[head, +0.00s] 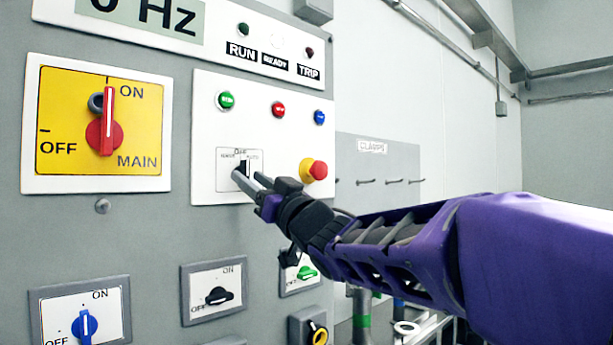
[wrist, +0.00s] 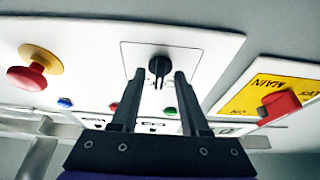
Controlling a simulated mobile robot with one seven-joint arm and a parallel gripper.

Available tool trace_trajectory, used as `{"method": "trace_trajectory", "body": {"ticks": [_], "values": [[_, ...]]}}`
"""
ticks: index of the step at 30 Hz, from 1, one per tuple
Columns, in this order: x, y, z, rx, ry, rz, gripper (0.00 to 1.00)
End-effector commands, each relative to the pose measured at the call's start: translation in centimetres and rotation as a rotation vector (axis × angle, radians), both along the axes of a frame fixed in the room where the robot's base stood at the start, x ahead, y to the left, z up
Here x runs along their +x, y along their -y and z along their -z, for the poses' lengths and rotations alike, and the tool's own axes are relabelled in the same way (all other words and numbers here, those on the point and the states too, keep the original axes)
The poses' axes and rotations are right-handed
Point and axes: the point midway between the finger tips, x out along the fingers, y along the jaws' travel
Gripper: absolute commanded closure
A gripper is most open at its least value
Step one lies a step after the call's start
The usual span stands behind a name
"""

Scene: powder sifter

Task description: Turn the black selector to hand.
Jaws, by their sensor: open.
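The black selector (head: 244,165) sits on a small square label plate on the white button panel, with small lettering around its top that is hard to read. OFF seems to be at the top middle. Its handle looks roughly upright, partly hidden by my fingers in the head view. My gripper (head: 247,180) is open, its two fingers pointing at the panel. In the wrist view the black selector (wrist: 159,67) appears between and just beyond the fingertips (wrist: 159,76), with a gap on both sides. I cannot tell whether the fingers overlap it in depth.
A red mushroom button (head: 318,170) on a yellow collar stands out right of the selector. Green (head: 226,100), red (head: 278,110) and blue (head: 319,117) buttons sit above. The red MAIN switch (head: 104,135) is on the left. A black switch (head: 218,296) is below.

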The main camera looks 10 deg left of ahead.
Motion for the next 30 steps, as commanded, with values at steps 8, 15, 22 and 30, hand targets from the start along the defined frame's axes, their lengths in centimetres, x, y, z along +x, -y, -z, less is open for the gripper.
{"method": "trace_trajectory", "body": {"ticks": [8, 15, 22, 30], "values": [[0.04, 0.14, -0.2, 0.0, 0.0, 0.0, 0.55], [0.03, 0.13, -0.19, 0.0, 0.0, 0.0, 0.55], [0.02, 0.13, -0.19, 0.0, 0.0, 0.0, 0.96], [0.03, 0.12, -0.2, 0.0, 0.0, 0.0, 1.0]]}}
